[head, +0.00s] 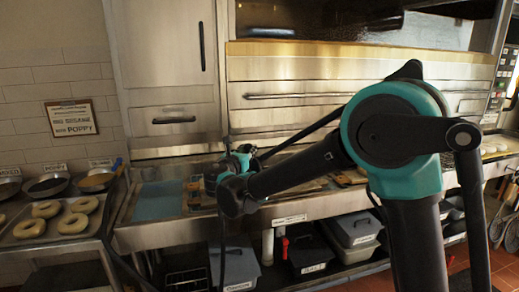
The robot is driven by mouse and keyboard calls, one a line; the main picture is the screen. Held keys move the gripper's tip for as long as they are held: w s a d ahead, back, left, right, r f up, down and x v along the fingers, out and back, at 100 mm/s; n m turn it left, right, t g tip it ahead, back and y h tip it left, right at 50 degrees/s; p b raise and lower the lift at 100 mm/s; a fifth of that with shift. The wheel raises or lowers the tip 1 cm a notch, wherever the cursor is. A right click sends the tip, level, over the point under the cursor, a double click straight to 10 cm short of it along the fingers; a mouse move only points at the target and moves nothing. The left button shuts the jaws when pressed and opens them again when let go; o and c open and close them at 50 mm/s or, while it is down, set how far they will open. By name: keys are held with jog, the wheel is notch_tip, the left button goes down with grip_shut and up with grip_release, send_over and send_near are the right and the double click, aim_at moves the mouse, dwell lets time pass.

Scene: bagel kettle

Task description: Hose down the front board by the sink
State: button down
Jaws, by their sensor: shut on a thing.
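My gripper (244,150) is small and far off in the head view, at the end of my arm over the steel counter. My own wrist and forearm cover most of it, so its fingers and the thing in its grip cannot be made out. A blue basin-like area (156,203), probably the sink, lies to its left. A brownish board or tray (196,187) lies beside the blue area, partly covered by my arm. A dark hose-like line (305,133) slants up right from near the gripper. I cannot tell whether water is flowing.
Bagels (73,223) lie on a tray at the left, with topping bowls (97,181) behind. Grey lidded bins (351,228) stand under the counter. A steel oven front (290,75) rises behind it. Whisks (503,222) hang at the right. My arm crosses the middle.

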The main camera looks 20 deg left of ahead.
jog(key=s+a, duration=1)
jog(key=a, duration=0.4)
jog(key=s+a, duration=1)
jog(key=a, duration=0.5)
jog(key=shift+a, duration=0.2)
jog(key=shift+w, duration=0.1)
dwell(0.9)
